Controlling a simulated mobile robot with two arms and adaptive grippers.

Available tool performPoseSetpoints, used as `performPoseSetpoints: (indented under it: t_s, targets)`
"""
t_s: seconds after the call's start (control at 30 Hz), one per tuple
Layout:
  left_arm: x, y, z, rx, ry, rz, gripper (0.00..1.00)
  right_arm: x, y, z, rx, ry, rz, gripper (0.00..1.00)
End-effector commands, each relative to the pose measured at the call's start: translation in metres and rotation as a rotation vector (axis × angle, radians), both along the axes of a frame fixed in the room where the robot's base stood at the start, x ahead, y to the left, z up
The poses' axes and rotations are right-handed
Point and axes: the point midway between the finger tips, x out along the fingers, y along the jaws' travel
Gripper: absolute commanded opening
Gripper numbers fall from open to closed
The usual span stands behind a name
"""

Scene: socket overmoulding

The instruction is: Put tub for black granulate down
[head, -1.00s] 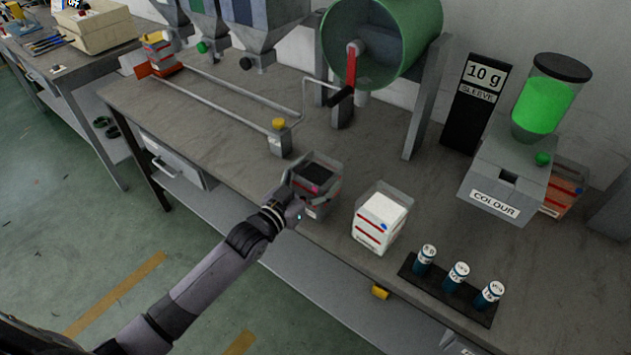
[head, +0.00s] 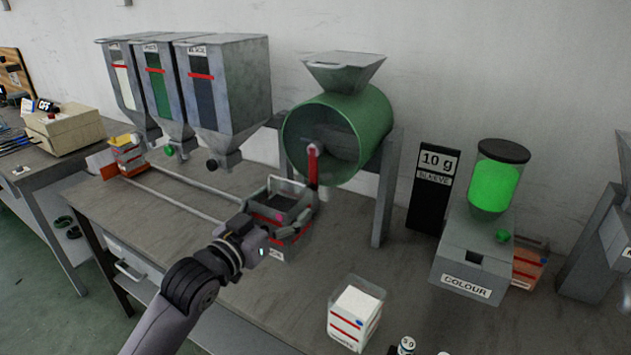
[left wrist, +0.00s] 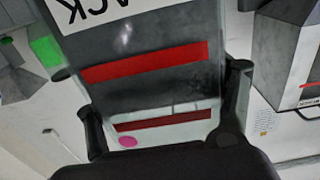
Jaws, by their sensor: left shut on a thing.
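The tub for black granulate (head: 293,243) is a clear, open-topped box with red stripes, a pink dot and dark granulate inside. In the head view it is in front of the green drum. My left gripper (head: 281,224) is shut on it, its fingers on both sides of the walls. In the left wrist view the tub (left wrist: 145,85) fills the middle, with part of its "BLACK" label showing. It looks held above the bench (head: 215,285), though its underside is partly hidden. My right gripper is not in view.
A tub of white material (head: 355,315) stands on the bench at front right. The green drum mixer (head: 350,120) is behind the held tub. Hoppers (head: 235,90) stand at back left, the colour dispenser (head: 470,260) at right. Bench between the white tub and dispenser is clear.

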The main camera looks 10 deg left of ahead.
Motion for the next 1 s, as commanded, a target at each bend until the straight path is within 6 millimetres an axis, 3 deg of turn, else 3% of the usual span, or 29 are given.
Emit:
performPoseSetpoints:
  t_s: [0.17,0.33,0.53,0.7,1.0]
  targets:
    - [-0.014,-0.006,-0.013,-0.007,0.002,0.017,0.28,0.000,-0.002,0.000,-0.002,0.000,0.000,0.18]
    - [-0.048,-0.011,-0.045,-0.010,0.006,0.087,0.28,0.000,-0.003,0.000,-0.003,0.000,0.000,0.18]
    - [-0.095,0.000,-0.074,-0.007,0.006,0.214,0.28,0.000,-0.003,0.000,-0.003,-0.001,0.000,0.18]
    - [-0.126,0.012,-0.088,-0.005,0.002,0.304,0.28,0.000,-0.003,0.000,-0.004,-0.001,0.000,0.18]
    - [-0.157,0.022,-0.102,-0.003,0.001,0.359,0.28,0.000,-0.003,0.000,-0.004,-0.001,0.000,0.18]
